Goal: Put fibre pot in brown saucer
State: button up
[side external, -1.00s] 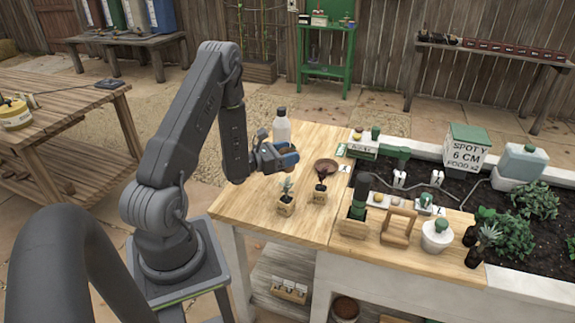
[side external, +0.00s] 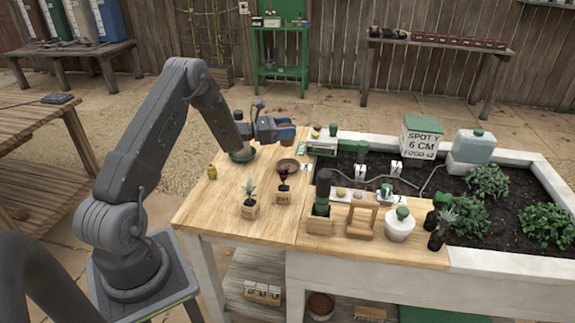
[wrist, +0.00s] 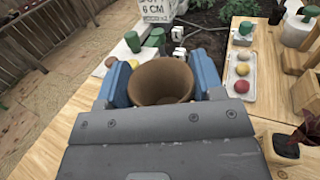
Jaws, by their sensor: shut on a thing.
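My gripper (wrist: 160,82) has blue fingers and is shut on the brown fibre pot (wrist: 160,78). The wrist view shows the pot's open round top between the fingers. In the side external view my gripper (side external: 283,131) is raised over the back of the wooden bench, and I cannot make out the pot there. The brown saucer (side external: 288,166) lies on the bench, just below my gripper in the picture, and looks empty. The saucer does not show clearly in the wrist view.
A green round dish (side external: 240,157) sits partly behind my arm. Two small potted plants, one in a wooden block (side external: 249,209) and one beside it (side external: 284,195), stand in front of the saucer. A tray of coloured balls (wrist: 241,72) is right of my gripper. The bench's front left is clear.

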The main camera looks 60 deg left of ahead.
jog(key=f, duration=1)
jog(key=shift+w, duration=0.25)
jog(key=shift+f, duration=0.1)
jog(key=o, duration=1)
jog(key=shift+c, duration=0.2)
